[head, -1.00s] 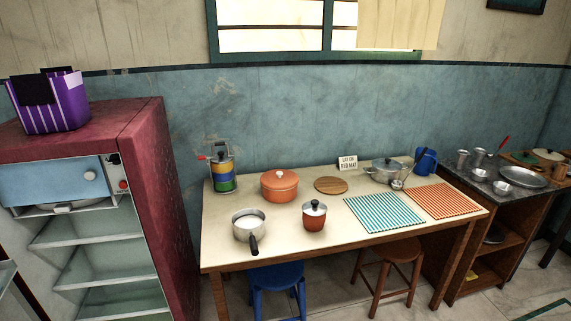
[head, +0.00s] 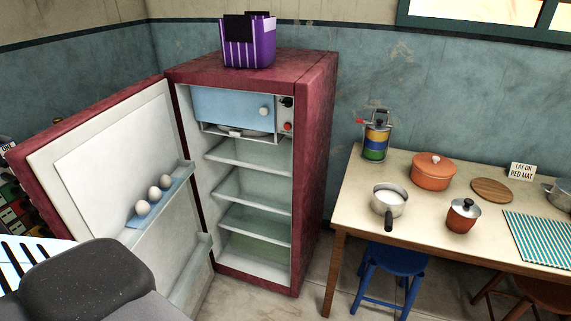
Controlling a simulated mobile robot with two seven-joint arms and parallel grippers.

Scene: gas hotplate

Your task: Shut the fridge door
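The red fridge (head: 318,150) stands against the back wall, left of the table. Its door (head: 110,140) is wide open, swung out to the left, with the white inner side facing me. Several eggs (head: 153,194) sit on a door shelf. The fridge's inner shelves (head: 252,190) look empty, and a light blue freezer flap (head: 232,107) is at the top. A dark grey part of my own body covers the lower left corner, in front of the door's lower part. Neither gripper shows in the head view.
A purple striped bag (head: 249,45) stands on the fridge. The table (head: 400,238) to the right holds an orange pot (head: 433,171), a saucepan (head: 389,200) and other items. A blue stool (head: 395,268) is under it. Some floor (head: 240,298) is free before the fridge.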

